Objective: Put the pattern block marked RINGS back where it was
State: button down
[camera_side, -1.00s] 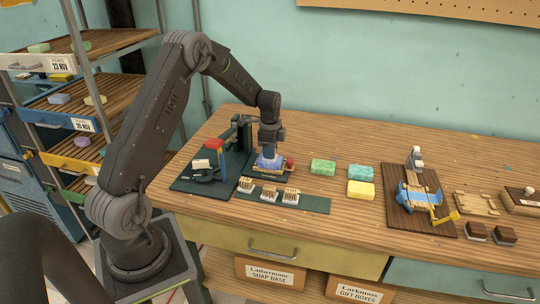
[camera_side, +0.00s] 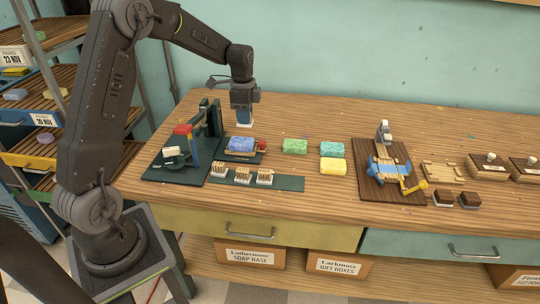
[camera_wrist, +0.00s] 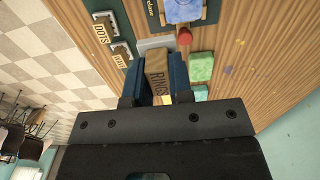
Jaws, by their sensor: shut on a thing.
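My gripper (camera_side: 243,112) is raised above the bench, over the area of the blue soap. It is shut on the RINGS pattern block (camera_wrist: 157,75), a wooden block with a pale base (camera_side: 244,125), held clear of the bench. The blue soap (camera_side: 241,145) lies on a dark plate with a red knob; a pattern shows on its top in the wrist view (camera_wrist: 184,10). A dark green strip (camera_side: 290,184) holds several upright pattern blocks (camera_side: 242,174) on its left and middle; its right end is bare. One block reads DOTS (camera_wrist: 102,32) in the wrist view.
A dark green board with an upright fixture (camera_side: 212,118) and a white piece (camera_side: 172,152) stands at left. Green (camera_side: 295,146), teal (camera_side: 332,149) and yellow (camera_side: 332,166) soaps lie to the right. A brown board (camera_side: 378,190) stands further right.

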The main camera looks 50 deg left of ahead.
jog(key=s+d+f, duration=0.2)
jog(key=d, duration=0.6)
send_over(289, 183)
notch_tip(289, 183, down, 7)
jog(key=shift+r, duration=0.1)
jog(key=shift+f, duration=2)
jog(key=shift+f, duration=0.2)
jog(key=c, duration=1)
grip_release()
jog(key=shift+r, duration=0.1)
